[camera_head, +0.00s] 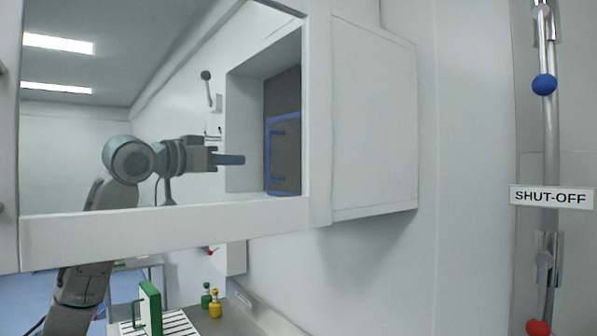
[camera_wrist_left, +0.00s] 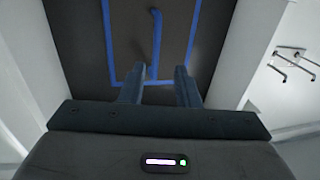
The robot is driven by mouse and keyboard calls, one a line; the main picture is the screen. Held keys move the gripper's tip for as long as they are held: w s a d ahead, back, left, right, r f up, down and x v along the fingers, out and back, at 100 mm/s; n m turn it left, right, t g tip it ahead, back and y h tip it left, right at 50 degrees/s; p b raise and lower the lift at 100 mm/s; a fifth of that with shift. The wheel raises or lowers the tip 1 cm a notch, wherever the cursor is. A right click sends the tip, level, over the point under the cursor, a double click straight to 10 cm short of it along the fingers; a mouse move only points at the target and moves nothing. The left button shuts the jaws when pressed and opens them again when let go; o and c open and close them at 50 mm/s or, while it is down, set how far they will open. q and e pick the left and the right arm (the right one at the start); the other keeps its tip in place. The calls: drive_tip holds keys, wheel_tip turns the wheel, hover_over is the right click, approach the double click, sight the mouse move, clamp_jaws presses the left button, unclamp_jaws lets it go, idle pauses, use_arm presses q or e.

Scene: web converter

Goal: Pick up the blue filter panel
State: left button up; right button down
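The blue filter panel (camera_head: 285,150) stands upright in a white recess, with a dark grey face, a blue rim and blue handles. In the left wrist view, the panel (camera_wrist_left: 105,35) fills the background, with a blue handle bar (camera_wrist_left: 156,40) running toward the gap between my fingers. My left gripper (camera_head: 243,160) is in front of the recess opening, pointing right at the panel. In the left wrist view, its two fingers (camera_wrist_left: 160,74) are apart, with no contact on the handle visible. My right gripper is not in view.
The white cabinet frame (camera_head: 170,228) stands in front of my left arm, and the recess walls (camera_head: 247,125) are close to the gripper. Below are a green panel (camera_head: 150,305), a green bottle (camera_head: 206,296) and a yellow bottle (camera_head: 215,305). A SHUT-OFF sign (camera_head: 551,197) is at right.

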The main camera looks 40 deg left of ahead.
use_arm(q)
drive_tip(key=w+p, duration=0.2)
drive_tip(key=w, duration=0.1)
drive_tip(key=w+d+p, duration=0.1)
drive_tip(key=w+p, duration=0.1)
drive_tip(key=w, duration=0.2)
drive_tip(key=w+p, duration=0.2)
drive_tip(key=w, duration=0.1)
drive_tip(key=shift+w+d+r+p, duration=0.15)
drive_tip(key=shift+d+r+p, duration=0.1)
drive_tip(key=shift+p, duration=0.15)
drive_tip(key=shift+w+f, duration=0.1)
drive_tip(key=shift+w, duration=0.2)
drive_tip(key=shift+w+f, duration=0.1)
drive_tip(key=shift+w, duration=0.05)
clamp_jaws()
